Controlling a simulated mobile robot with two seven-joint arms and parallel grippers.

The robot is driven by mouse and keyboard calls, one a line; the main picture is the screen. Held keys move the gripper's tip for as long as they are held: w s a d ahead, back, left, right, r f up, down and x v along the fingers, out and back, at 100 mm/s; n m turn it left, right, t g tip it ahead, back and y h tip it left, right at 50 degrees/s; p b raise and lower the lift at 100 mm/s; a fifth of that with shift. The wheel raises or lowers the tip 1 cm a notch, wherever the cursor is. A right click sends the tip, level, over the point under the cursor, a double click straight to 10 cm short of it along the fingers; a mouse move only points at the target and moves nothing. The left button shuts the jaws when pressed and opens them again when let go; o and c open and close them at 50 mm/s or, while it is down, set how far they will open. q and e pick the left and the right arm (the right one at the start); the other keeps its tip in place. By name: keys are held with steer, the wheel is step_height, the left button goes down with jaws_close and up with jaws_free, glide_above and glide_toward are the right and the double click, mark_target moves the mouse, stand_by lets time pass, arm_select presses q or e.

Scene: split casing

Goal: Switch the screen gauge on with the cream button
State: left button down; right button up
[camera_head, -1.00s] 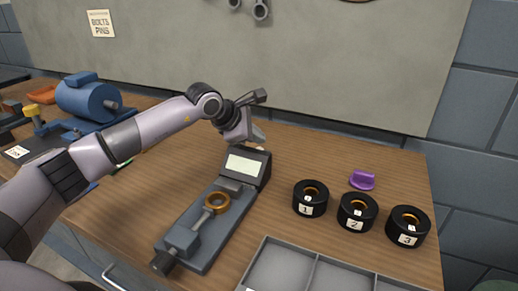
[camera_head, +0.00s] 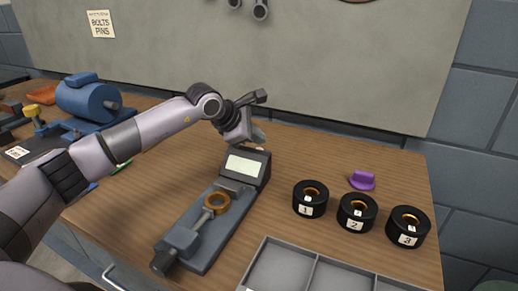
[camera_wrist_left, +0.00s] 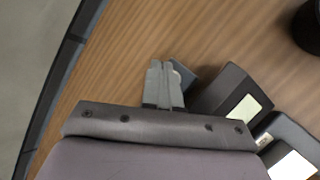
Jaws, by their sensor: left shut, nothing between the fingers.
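The screen gauge (camera_head: 213,226) stands on the bench, a long grey-blue base with a dark screen housing at its far end. Its screen (camera_head: 246,166) is pale and blank. An orange ring (camera_head: 217,203) sits on the base. A small cream patch, likely the cream button (camera_head: 260,149), shows at the housing's back edge, just below the fingertips. My left gripper (camera_head: 259,136) is shut and empty, above and behind the housing. In the left wrist view its fingertips (camera_wrist_left: 160,65) are together beside the dark housing (camera_wrist_left: 232,88); the button cannot be made out there. My right gripper is out of view.
Three black rings numbered 1 (camera_head: 310,199), 2 (camera_head: 357,213) and 3 (camera_head: 407,227) stand to the right, with a purple piece (camera_head: 362,181) behind them. A grey divided tray (camera_head: 312,268) is in front. A blue machine (camera_head: 88,98) stands at the left. The back wall is close.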

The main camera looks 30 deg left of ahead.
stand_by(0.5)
arm_select(q)
steer(key=shift+f+b, duration=0.4)
steer(key=shift+f, duration=0.05)
steer(key=shift+f+b, duration=0.4)
steer(key=shift+f, duration=0.05)
stand_by(0.4)
steer(key=shift+r+p, duration=0.55)
steer(key=shift+r, duration=0.35)
step_height(320, 180, up, 6)
steer(key=p, duration=0.3)
steer(key=shift+p, duration=0.35)
steer(key=shift+s+f, duration=0.1)
